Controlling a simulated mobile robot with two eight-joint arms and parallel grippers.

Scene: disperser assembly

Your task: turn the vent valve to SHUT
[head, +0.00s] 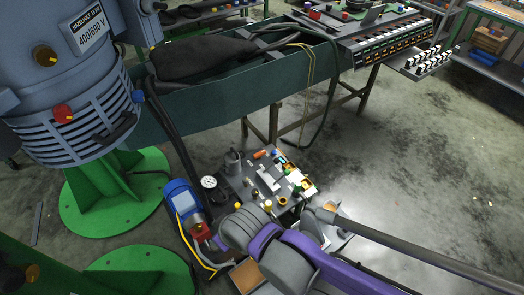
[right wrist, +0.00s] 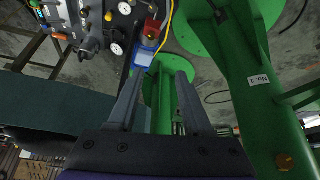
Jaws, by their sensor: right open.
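No part can be made out for sure as the vent valve, and no SHUT label is legible. A unit with small fittings and coloured knobs (head: 268,178) stands low in the middle of the head view, with a round gauge (head: 209,182) at its left. A blue cylinder with a red part (head: 182,203) lies beside it. The unit also shows at the top left of the right wrist view, near a red fitting (right wrist: 152,28). My right gripper (right wrist: 160,76) is open and empty, with the blue part beyond its fingertips. My left gripper is not in view.
A large grey-blue machine (head: 90,75) with red, yellow and blue knobs stands at the left on a green round base (head: 112,195). A dark green bench (head: 230,85) runs behind the unit. Clear concrete floor (head: 410,150) lies to the right.

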